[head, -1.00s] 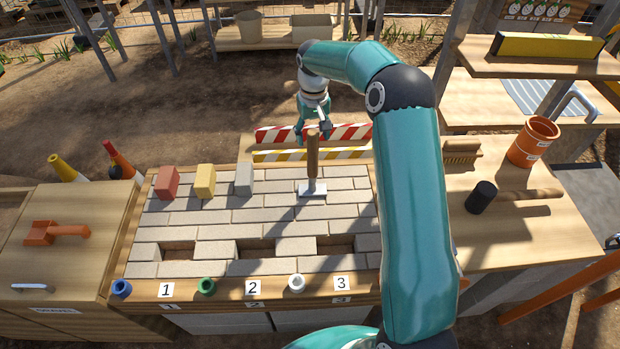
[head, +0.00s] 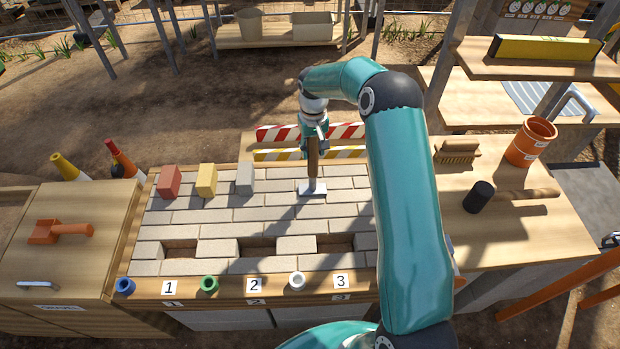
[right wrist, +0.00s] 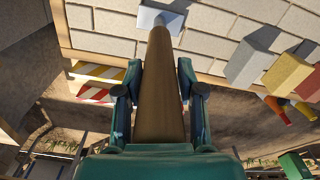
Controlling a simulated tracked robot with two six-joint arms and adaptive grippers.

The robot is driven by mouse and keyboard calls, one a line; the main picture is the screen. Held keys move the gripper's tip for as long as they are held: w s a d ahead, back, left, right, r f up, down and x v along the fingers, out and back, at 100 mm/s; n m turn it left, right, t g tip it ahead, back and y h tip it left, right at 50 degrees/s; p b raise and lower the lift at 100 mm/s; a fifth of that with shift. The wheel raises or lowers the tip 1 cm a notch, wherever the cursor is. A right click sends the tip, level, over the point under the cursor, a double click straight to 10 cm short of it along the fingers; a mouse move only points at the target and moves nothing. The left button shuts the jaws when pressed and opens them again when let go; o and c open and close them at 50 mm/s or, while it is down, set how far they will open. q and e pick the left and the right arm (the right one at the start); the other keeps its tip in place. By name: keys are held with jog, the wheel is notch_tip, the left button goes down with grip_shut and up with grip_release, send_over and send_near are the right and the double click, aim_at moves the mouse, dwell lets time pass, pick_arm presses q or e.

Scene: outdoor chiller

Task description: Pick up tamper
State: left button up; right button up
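The tamper stands upright on the paving at the back right of the brick bed, its wooden handle (head: 313,165) pointing up and its flat grey plate (head: 312,189) on the pavers. My right gripper (head: 314,143) is over the upper handle from above. In the right wrist view, the handle (right wrist: 161,90) runs between the two fingers of my right gripper (right wrist: 160,72), and small gaps seem to show on both sides. The tamper plate (right wrist: 160,18) lies beyond the fingertips. My left gripper is not in view.
Red (head: 169,181), yellow (head: 206,180) and grey (head: 245,180) blocks stand left of the tamper. Striped barrier boards (head: 310,132) are close behind it. A black-headed mallet (head: 480,197), a brush (head: 457,152) and an orange pipe (head: 531,142) are on the right bench.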

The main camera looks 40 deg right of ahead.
grip_shut()
jog(key=shift+w+d+r, duration=0.1)
jog(key=shift+r, duration=0.05)
jog(key=shift+r, duration=0.15)
jog(key=shift+r, duration=0.3)
notch_tip(320, 180, up, 19)
jog(key=shift+b, duration=0.45)
jog(key=shift+r, duration=0.1)
